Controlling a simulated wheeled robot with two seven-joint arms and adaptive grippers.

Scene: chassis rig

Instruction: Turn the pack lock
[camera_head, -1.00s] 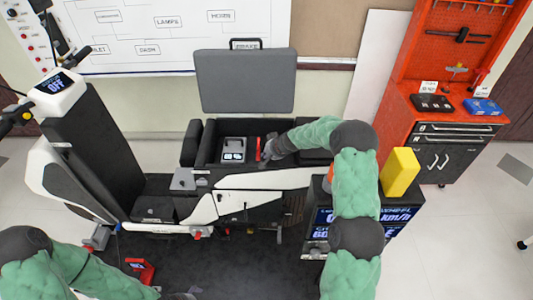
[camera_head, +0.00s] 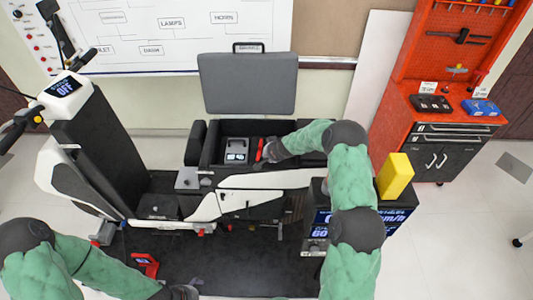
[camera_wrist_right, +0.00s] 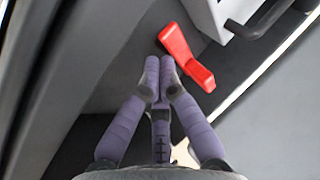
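The red lever of the pack lock (camera_head: 259,150) stands in the open under-seat bay, right of the pale-topped battery pack (camera_head: 236,150). In the right wrist view the red lever (camera_wrist_right: 188,58) lies just ahead and to the right of the fingertips. My right gripper (camera_head: 270,150) reaches into the bay from the right. In the right wrist view its purple fingers (camera_wrist_right: 159,68) converge with their tips together, holding nothing; they look very near the lever, but contact is unclear. My left gripper (camera_head: 183,292) is low over the dark mat, partly cut off, its fingers unclear.
The raised seat (camera_head: 248,82) stands behind the bay. The bay's dark walls (camera_head: 209,146) closely surround the pack and lever. A yellow block (camera_head: 395,176) stands on the display box at right. A red stand-like part (camera_head: 146,265) lies on the mat (camera_head: 235,270) near my left arm.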

